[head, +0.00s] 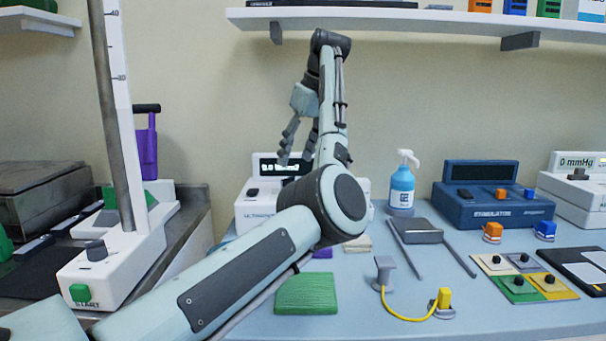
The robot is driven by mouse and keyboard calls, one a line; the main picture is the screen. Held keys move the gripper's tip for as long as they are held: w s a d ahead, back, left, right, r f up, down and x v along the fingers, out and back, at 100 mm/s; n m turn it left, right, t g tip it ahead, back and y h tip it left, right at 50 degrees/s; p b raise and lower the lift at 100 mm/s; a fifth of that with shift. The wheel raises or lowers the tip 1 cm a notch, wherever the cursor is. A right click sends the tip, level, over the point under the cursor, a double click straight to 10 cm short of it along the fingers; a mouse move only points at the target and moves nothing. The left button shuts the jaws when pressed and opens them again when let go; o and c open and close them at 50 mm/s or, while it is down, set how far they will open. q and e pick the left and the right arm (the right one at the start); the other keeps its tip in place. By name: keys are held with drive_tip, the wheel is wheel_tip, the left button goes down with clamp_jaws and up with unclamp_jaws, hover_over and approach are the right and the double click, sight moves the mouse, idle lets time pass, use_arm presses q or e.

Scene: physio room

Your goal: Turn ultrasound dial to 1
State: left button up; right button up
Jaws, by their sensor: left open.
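The white ultrasound unit (250,204) stands at the back of the blue-grey table, left of centre. Its label is partly readable and its dark display is partly covered. My left arm crosses in front of the unit and hides most of its front and right side. I cannot make out its dial. My left gripper (297,158) is open and empty, pointing down in front of the wall, with its fingertips by the top of the unit in the picture. My right gripper is not in view.
A blue stimulator (480,212) and a blue pump bottle (402,185) stand to the right. A green pad (306,294) and a yellow cable (408,317) lie in front. A wall shelf (420,20) hangs above. A white device with a START button (110,268) is at left.

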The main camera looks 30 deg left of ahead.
sight(288, 178)
use_arm(q)
drive_tip(key=x, duration=0.7)
drive_tip(key=shift+s+a+f, duration=0.1)
drive_tip(key=shift+s+f, duration=0.05)
drive_tip(key=shift+f, duration=0.05)
drive_tip(key=c, duration=1.2)
drive_tip(key=shift+o, duration=0.2)
drive_tip(key=shift+m, duration=0.5)
drive_tip(key=m+t+h, duration=0.1)
drive_tip(key=m+t, duration=0.1)
drive_tip(key=m, duration=0.2)
drive_tip(key=shift+m, duration=0.3)
drive_tip(key=m+h, duration=0.1)
drive_tip(key=m, duration=0.2)
drive_tip(key=m+t+h, duration=0.1)
drive_tip(key=m, duration=0.2)
drive_tip(key=shift+m, duration=0.3)
drive_tip(key=m+h, duration=0.1)
drive_tip(key=m, duration=0.2)
drive_tip(key=m+h, duration=0.1)
drive_tip(key=m, duration=0.2)
drive_tip(key=shift+r+h, duration=0.1)
drive_tip(key=shift+h, duration=0.2)
drive_tip(key=m+h, duration=0.1)
drive_tip(key=m, duration=0.4)
drive_tip(key=shift+m+g+h, duration=0.3)
drive_tip(key=shift+h, duration=0.1)
